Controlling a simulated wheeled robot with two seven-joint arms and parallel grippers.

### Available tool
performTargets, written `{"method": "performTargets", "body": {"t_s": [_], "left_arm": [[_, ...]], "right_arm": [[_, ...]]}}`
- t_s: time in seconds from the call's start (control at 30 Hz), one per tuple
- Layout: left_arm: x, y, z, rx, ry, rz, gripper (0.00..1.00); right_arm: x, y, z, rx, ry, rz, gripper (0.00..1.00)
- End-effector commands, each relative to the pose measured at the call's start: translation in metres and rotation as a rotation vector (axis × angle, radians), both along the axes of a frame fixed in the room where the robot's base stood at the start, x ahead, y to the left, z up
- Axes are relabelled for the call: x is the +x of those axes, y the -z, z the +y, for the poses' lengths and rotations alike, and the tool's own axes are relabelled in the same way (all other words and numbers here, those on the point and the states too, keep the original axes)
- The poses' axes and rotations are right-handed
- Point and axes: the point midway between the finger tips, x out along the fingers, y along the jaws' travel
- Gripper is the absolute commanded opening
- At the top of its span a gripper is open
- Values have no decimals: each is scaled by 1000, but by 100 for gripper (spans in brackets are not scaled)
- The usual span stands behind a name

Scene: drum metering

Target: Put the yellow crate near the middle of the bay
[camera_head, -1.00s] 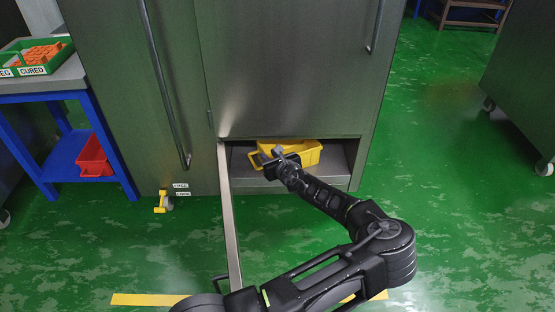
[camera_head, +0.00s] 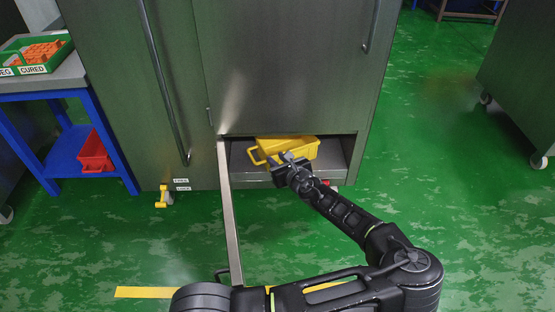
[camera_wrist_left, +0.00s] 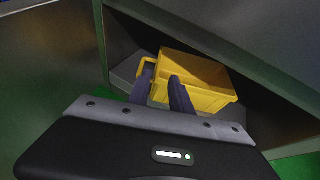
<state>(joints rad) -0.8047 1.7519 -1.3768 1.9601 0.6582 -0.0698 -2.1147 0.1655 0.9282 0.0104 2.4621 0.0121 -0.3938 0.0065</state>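The yellow crate (camera_head: 298,149) sits in the low open bay (camera_head: 338,170) of the steel cabinet, tilted at an angle to the bay's front. Its handle (camera_head: 258,157) points left and toward the front. In the left wrist view the crate (camera_wrist_left: 205,98) looks empty, and its handle shows behind the fingers. My left gripper (camera_head: 284,162) is at the bay's front edge, just in front of the crate. In the left wrist view its fingers (camera_wrist_left: 163,90) are apart with nothing between them. Whether a fingertip touches the crate cannot be told. My right gripper is not in view.
The bay's open door (camera_head: 230,215) stands out toward me, left of my arm. Green floor at right is clear.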

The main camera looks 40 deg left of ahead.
Motion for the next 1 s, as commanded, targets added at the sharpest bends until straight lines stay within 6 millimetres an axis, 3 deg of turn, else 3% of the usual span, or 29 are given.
{"method": "performTargets", "body": {"t_s": [0.4, 0.57, 0.67, 0.8, 0.87, 1.0], "left_arm": [[-1, 1, 0, -3, -2, 0, 25], [-17, 21, 6, -59, -47, -12, 25], [-41, 52, 10, -149, -121, -35, 25], [-98, 119, 1, -359, -304, -100, 25], [-127, 152, -14, -475, -411, -141, 25], [-181, 212, -76, -757, -689, -260, 25]], "right_arm": [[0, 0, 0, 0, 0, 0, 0], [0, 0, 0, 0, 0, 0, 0], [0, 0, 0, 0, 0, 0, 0], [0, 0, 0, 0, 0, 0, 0], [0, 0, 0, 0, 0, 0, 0], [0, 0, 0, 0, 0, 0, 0]]}}
